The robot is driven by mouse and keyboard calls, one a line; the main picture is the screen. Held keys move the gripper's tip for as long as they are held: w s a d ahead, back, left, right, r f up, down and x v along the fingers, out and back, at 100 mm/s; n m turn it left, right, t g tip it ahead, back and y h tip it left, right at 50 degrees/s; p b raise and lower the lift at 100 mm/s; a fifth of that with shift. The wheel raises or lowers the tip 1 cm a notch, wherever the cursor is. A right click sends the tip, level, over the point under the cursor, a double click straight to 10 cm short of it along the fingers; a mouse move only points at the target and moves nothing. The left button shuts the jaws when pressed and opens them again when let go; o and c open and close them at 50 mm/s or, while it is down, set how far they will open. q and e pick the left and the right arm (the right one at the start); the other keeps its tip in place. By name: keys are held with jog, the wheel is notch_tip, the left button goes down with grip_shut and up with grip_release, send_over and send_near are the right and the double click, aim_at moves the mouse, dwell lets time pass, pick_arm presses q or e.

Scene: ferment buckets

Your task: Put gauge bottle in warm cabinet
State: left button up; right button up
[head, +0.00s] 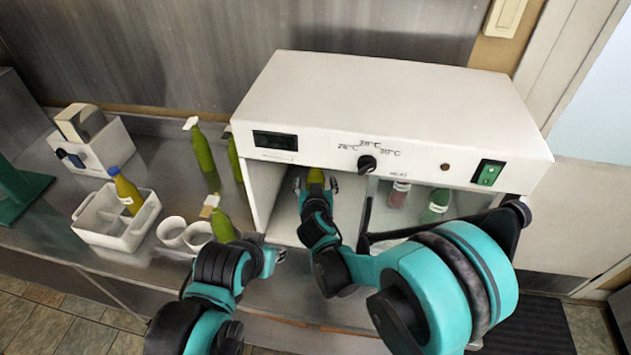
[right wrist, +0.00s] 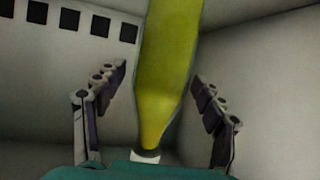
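A yellow-green bottle (head: 316,176) is inside the left compartment of the white warm cabinet (head: 400,105). I take it to be the gauge bottle, but no gauge shows on it. My right gripper (head: 316,185) reaches into that compartment with one finger on each side of the bottle. In the right wrist view the bottle (right wrist: 168,70) stands between the spread fingers (right wrist: 158,85), with a gap on the left and a smaller one on the right. Its far end is cut off. My left gripper (head: 276,257) is outside, near the cabinet's lower left front corner; its opening is unclear.
The cabinet's right compartment holds a red bottle (head: 399,193) and a green bottle (head: 436,205). Left on the metal counter are green bottles (head: 203,152) and (head: 222,226), white cups (head: 171,232), and a white bin (head: 90,222) holding a blue-capped yellow bottle (head: 127,192). Another white bin (head: 105,150) stands behind.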

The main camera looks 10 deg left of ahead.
jog(key=shift+r, duration=0.15)
jog(key=p+v, duration=0.2)
jog(key=v, duration=1)
